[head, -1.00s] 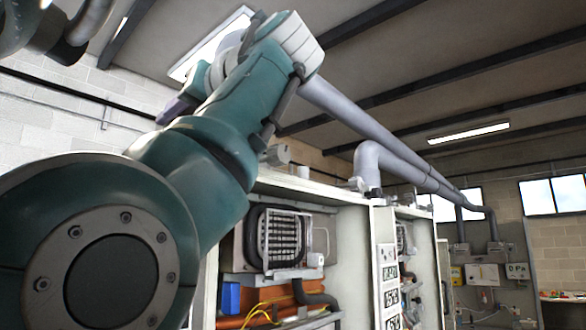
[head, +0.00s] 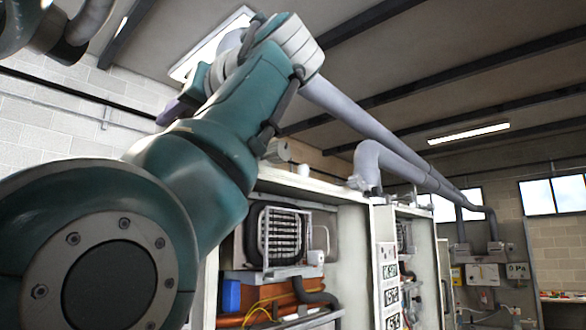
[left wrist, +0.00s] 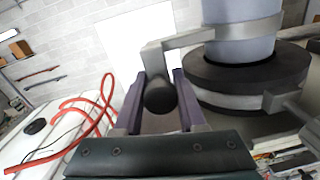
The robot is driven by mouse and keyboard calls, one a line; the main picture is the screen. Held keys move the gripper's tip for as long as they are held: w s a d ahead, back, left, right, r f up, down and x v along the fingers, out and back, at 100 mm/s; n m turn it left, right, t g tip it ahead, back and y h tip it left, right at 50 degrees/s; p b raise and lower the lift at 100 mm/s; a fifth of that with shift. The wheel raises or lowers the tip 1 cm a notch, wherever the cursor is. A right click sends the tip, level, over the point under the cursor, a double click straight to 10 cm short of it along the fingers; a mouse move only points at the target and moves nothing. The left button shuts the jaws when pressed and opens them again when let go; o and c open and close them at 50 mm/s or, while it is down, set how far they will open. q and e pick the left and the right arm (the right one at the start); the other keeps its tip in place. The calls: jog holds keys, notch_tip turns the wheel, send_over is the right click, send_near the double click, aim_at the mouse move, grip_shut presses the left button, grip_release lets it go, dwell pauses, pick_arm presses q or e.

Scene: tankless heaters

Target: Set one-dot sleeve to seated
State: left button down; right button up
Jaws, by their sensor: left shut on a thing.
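In the left wrist view, my left gripper (left wrist: 161,92) has its two purple fingers shut around a dark round handle (left wrist: 158,97). The handle sits on a grey metal bracket joined to a sleeve (left wrist: 230,75). The sleeve is a thick dark ring with a grey band, around an upright light-grey pipe (left wrist: 240,40). No dot mark shows on it, so I cannot tell its number. In the head view my left arm reaches up at the left, and its fingers and the sleeve cannot be made out clearly. My right gripper is not in view.
Open white cabinets with a heater unit (head: 282,237) stand right of my arm. A large grey flue pipe (head: 400,165) runs along above them. In the left wrist view, red hoses (left wrist: 85,120) lie over a white casing (left wrist: 60,135) at the left.

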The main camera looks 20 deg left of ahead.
pick_arm(q)
notch_tip(320, 180, down, 3)
jog(key=shift+w+d+r+b, duration=0.1)
jog(key=shift+w+d+b, duration=0.05)
jog(key=shift+b, duration=0.4)
jog(key=c, duration=0.5)
grip_release()
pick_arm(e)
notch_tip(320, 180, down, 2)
pick_arm(q)
jog(key=b+v, duration=0.6)
jog(key=v, duration=0.4)
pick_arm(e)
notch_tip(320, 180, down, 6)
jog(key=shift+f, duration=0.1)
